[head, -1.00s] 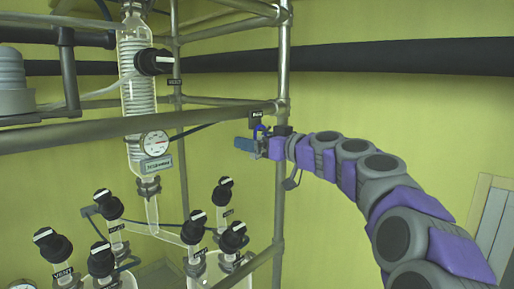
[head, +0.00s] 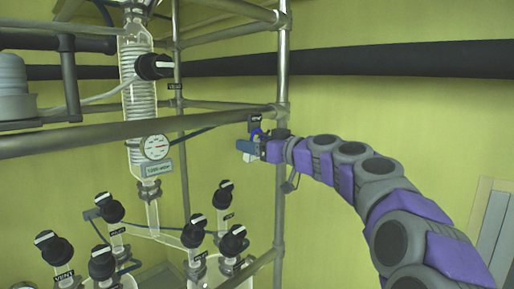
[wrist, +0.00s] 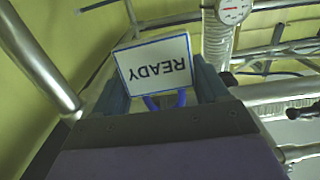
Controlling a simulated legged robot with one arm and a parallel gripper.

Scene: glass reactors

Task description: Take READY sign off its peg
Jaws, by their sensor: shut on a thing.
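The READY sign (wrist: 158,68) is a white plate with a blue border, its lettering upside down in the wrist view. It lies between the two blue fingers of my gripper (wrist: 156,84), which is shut on it. A blue loop (wrist: 166,101) shows at the sign's lower edge, close to the palm. In the head view my gripper (head: 246,147) is beside the upright frame post, and a small white part of the sign (head: 250,157) shows below the fingers. A small dark label plate (head: 255,119) is just above. I cannot make out the peg or whether the loop touches it.
The metal upright post (head: 283,120) stands right by my gripper, with a horizontal rail (head: 120,130) to the left. Glassware with black valve knobs (head: 110,207) and a gauge (head: 155,147) fill the left.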

